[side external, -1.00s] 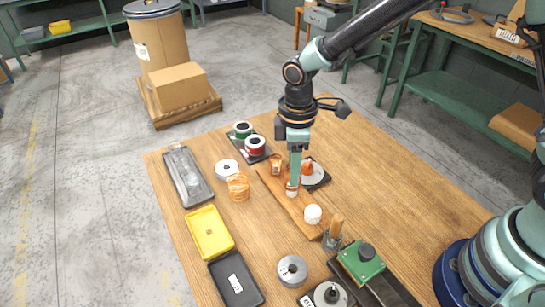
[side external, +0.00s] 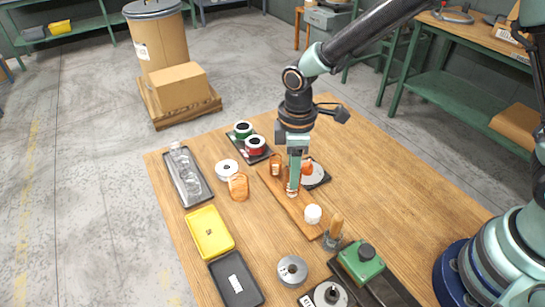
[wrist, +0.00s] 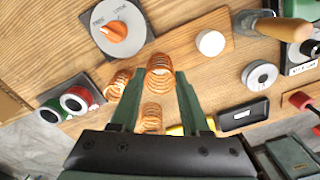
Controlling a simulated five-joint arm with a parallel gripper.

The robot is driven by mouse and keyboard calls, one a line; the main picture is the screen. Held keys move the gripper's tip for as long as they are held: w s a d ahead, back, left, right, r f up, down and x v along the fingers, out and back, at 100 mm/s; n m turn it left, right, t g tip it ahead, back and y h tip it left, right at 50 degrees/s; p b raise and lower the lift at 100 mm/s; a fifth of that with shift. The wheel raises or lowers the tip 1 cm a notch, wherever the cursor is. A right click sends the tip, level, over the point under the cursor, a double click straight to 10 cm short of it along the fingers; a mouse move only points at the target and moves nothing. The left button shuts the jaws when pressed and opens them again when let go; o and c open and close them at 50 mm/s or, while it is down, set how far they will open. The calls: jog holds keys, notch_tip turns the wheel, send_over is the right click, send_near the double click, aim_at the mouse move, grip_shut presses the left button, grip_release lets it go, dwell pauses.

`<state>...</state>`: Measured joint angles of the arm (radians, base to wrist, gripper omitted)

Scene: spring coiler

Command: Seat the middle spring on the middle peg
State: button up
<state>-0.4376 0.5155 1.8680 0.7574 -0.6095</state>
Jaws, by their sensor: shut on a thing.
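My gripper (side external: 294,180) points down over the wooden board (side external: 304,227) and is shut on the middle spring, a copper-coloured coil. The spring (wrist: 160,73) shows between my two fingertips (wrist: 160,80) in the wrist view. In the side view its coils (side external: 292,192) appear to be around the white middle peg, low near the board; whether its bottom touches the board cannot be told. Another copper spring (side external: 276,165) stands at the board's far end, also in the wrist view (wrist: 117,85). The white near peg (side external: 313,214) is bare.
A third copper spring (side external: 238,187) stands on the table left of the board. A dial with an orange knob (side external: 308,168) lies close right of my gripper. Green and red spools (side external: 255,145) stand beyond. A yellow tray (side external: 210,233) and a wooden-handled tool (side external: 334,228) are nearer.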

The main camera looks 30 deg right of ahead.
jog(key=shift+f, duration=0.8)
dwell(0.6)
dwell(0.4)
jog(key=o, duration=1.1)
jog(key=shift+c, duration=0.2)
jog(key=o, duration=0.3)
notch_tip(320, 180, up, 11)
jog(key=shift+r, duration=0.1)
